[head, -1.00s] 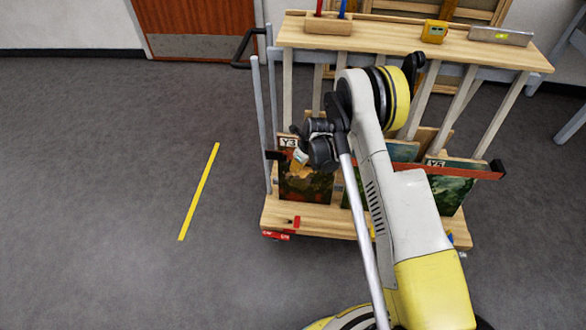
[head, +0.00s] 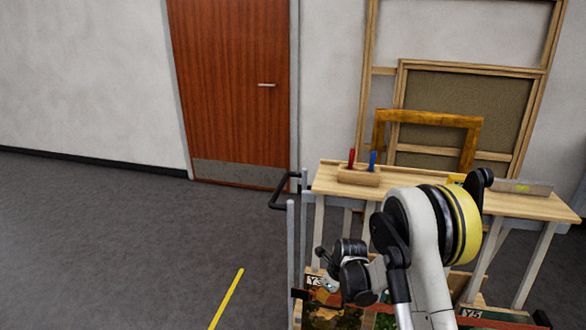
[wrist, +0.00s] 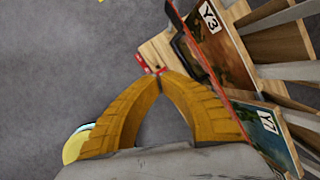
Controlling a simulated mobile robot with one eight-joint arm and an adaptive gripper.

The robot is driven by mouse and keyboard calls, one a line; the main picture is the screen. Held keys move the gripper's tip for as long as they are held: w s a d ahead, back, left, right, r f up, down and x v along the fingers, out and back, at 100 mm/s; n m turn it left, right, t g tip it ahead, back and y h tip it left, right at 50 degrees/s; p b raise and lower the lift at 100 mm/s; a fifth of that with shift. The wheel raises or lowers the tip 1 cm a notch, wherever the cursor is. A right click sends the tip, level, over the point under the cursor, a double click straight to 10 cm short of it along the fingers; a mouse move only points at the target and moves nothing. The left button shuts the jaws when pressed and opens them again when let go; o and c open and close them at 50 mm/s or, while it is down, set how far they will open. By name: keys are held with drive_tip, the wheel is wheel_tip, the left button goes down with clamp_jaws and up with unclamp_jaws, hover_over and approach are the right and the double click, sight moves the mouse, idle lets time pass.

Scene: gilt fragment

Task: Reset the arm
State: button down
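My gripper (wrist: 160,76) shows in the wrist view as two orange ribbed fingers. Their tips meet, and I see nothing held between them. In the head view my arm is bent, with its elbow in front of the wooden rack cart (head: 420,186). My wrist hangs by the cart's left side, near the panel labelled Y3 (head: 315,282). In the wrist view the fingertips lie over the cart's lower corner with red marks, and the Y3 panel (wrist: 212,45) is to their right. I cannot tell the gap between fingers and cart.
Another labelled panel (wrist: 268,130) stands close to the right finger. Frames (head: 465,105) lean on the wall. Open floor with a yellow strip (head: 227,298) lies left, before a brown door (head: 232,85).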

drive_tip(key=s+d+r+n+t, duration=0.1)
drive_tip(key=s+r+n, duration=0.25)
drive_tip(key=r, duration=0.45)
drive_tip(key=s+d+r+n+h, duration=0.1)
drive_tip(key=s+d+r+n, duration=0.2)
drive_tip(key=r, duration=0.5)
drive_tip(key=s+r+n+t, duration=0.1)
drive_tip(key=s+r+n, duration=0.2)
drive_tip(key=r+n, duration=0.35)
drive_tip(key=s+d+r+n, duration=0.1)
drive_tip(key=s+r+n, duration=0.2)
drive_tip(key=s, duration=0.4)
drive_tip(key=s+d+r+n+t, duration=0.1)
drive_tip(key=s+r+n, duration=0.2)
drive_tip(key=s+n, duration=0.2)
drive_tip(key=s+d+r+n+t+h, duration=0.1)
drive_tip(key=s+n, duration=0.3)
drive_tip(key=s, duration=0.4)
drive_tip(key=shift+s+d+r, duration=0.3)
drive_tip(key=shift+d+r, duration=0.2)
drive_tip(key=shift+r, duration=0.4)
